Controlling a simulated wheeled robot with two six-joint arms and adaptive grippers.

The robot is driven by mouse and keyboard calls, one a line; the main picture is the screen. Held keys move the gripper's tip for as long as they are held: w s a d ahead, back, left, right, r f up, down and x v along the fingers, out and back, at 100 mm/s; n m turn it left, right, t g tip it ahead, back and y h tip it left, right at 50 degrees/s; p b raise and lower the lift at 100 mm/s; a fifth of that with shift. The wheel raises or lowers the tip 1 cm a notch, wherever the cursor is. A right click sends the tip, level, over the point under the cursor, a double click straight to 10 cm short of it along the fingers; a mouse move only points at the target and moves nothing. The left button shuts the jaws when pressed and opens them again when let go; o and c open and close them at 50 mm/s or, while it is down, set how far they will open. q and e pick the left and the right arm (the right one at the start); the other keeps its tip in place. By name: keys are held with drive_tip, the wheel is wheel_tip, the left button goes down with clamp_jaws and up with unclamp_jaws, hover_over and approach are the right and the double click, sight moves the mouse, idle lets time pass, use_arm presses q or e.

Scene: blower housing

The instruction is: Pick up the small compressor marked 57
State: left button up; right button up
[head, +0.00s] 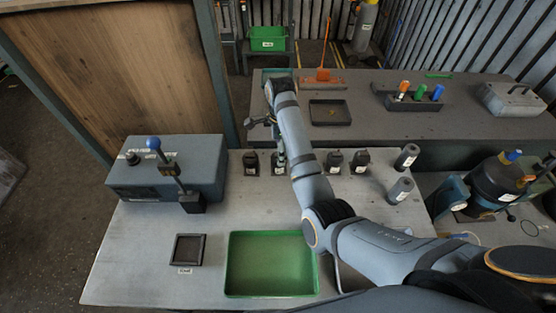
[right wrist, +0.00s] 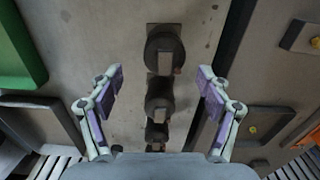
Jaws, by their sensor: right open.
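Several small dark compressors with white labels stand in a row along the back of the table: two at the left (head: 251,162) (head: 279,162), and two right of my arm (head: 333,162) (head: 360,161). The label numbers are too small to read, so I cannot tell which is marked 57. My right gripper (head: 268,125) is above the left pair. In the right wrist view it (right wrist: 160,95) is open and empty, its fingers on either side of the row, with a dark compressor (right wrist: 160,97) between them. My left gripper is not in view.
Two grey cylinders (head: 406,157) (head: 400,190) stand at the row's right. A green tray (head: 232,265) and a small dark tray (head: 189,249) lie in front. A grey box with a blue-knobbed lever (head: 130,180) is at left. A bench (head: 450,130) stands behind.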

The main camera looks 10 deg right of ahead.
drive_tip(key=f, duration=0.2)
drive_tip(key=shift+w+d+f, duration=0.1)
drive_tip(key=shift+w+f, duration=0.2)
drive_tip(key=shift+w, duration=0.05)
drive_tip(key=shift+f+p, duration=0.65)
drive_tip(key=shift+f, duration=0.05)
drive_tip(key=f, duration=0.3)
drive_tip(key=shift+s+a+f+p, duration=0.1)
drive_tip(key=shift+a+f+p, duration=0.2)
drive_tip(key=shift+f+p, duration=0.1)
drive_tip(key=shift+f, duration=0.15)
drive_tip(key=c, duration=1)
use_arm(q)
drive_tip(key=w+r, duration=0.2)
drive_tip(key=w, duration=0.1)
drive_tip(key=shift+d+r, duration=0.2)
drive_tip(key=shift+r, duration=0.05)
use_arm(e)
clamp_jaws()
